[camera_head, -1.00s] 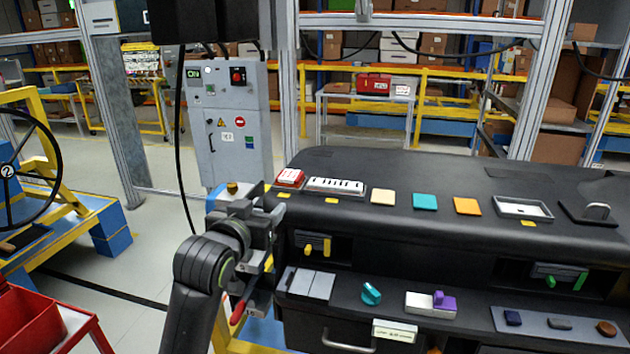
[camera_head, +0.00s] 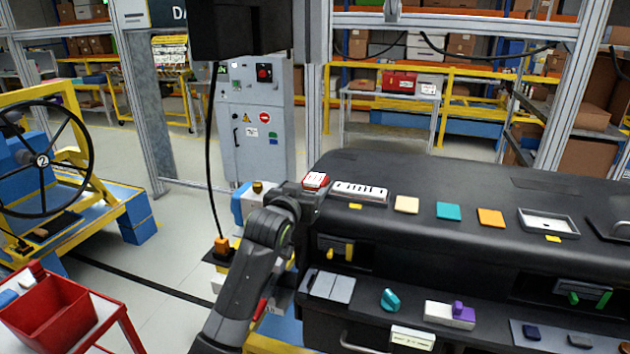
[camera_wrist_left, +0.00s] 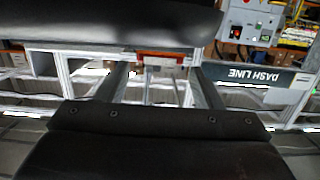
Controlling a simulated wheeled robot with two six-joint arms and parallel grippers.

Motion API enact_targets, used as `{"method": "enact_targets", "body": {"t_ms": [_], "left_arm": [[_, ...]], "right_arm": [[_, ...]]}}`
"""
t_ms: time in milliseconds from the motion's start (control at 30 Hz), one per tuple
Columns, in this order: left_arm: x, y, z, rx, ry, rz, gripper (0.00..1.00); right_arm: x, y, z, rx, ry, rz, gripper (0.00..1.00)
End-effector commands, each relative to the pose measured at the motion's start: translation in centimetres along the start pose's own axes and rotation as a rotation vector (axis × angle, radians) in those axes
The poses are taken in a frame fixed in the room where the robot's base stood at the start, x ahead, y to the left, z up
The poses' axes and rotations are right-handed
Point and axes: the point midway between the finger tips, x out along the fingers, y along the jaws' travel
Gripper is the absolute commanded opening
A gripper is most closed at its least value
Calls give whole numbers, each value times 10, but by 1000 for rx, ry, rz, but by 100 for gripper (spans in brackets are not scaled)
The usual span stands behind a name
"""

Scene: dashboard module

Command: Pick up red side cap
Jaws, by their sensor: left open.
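The red side cap (camera_head: 316,181), red with a pale top, sits at the far left end of the black dashboard's top (camera_head: 450,180). My left gripper (camera_head: 308,192) is at that corner, just below and beside the cap. Its fingers are partly hidden in the head view. In the left wrist view, which looks upside down, the two fingers (camera_wrist_left: 165,85) are spread. The red cap (camera_wrist_left: 163,57) shows beyond and between their tips; I cannot tell whether they touch it. My right gripper is not in view.
A white vent strip (camera_head: 360,192) lies close right of the cap, followed by cream (camera_head: 406,204), teal (camera_head: 448,211) and orange (camera_head: 491,217) squares. A red bin (camera_head: 50,315) stands at lower left.

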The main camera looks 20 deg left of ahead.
Motion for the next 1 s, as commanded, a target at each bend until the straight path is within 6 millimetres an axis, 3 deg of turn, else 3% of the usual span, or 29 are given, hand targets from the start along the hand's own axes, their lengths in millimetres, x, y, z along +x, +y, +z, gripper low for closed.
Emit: {"method": "enact_targets", "body": {"t_ms": [167,600,967,1000], "left_arm": [[6,0,-2,0,-1,0,60],[49,0,-6,0,-1,0,60],[54,0,-5,0,1,1,60],[54,0,-5,0,1,1,56]], "right_arm": [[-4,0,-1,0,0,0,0],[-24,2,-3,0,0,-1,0],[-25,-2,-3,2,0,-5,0],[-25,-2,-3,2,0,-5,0]]}}
